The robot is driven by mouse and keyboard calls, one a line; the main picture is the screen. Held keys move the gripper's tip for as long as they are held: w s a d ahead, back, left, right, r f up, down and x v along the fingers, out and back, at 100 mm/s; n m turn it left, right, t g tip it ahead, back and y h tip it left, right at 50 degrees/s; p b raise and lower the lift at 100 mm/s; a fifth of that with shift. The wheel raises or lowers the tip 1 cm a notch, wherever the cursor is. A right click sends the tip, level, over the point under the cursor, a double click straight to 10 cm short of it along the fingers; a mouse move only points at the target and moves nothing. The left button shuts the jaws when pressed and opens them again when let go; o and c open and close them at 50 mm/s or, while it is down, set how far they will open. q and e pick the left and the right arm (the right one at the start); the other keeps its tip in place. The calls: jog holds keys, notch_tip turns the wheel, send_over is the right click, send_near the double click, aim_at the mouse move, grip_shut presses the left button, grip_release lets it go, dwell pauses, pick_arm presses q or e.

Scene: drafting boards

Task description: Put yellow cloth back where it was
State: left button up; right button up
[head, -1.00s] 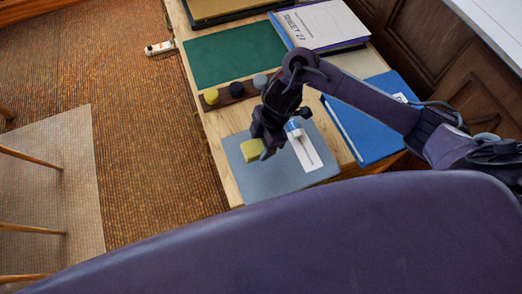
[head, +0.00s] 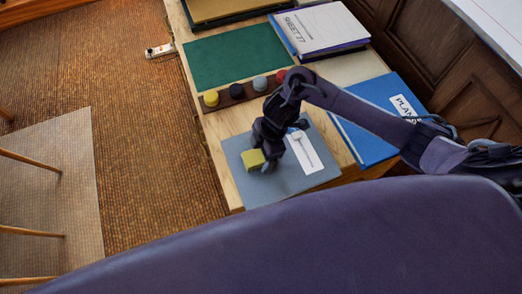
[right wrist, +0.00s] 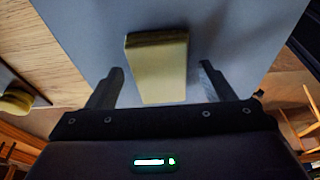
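The yellow cloth (head: 253,160) looks like a small thick folded block. It appears to rest on the grey mat (head: 234,178) at the near end of the wooden desk. My right gripper (head: 268,161) is just to its right in the head view, low over the mat. In the right wrist view, the cloth (right wrist: 157,67) lies between the two fingers of my right gripper (right wrist: 162,80), with a visible gap on each side, so the gripper is open. My left gripper is not in view.
A dark rack (head: 237,95) with several round coloured knobs lies behind the grey mat. A green mat (head: 235,55) is farther back. A blue folder (head: 375,135) and a white sheet stack (head: 320,27) are at the right. A white label (head: 307,154) lies on the grey mat.

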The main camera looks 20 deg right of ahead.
jog(key=p+v, duration=0.2)
jog(key=v, duration=1)
jog(key=shift+s+r, duration=0.1)
dwell(0.4)
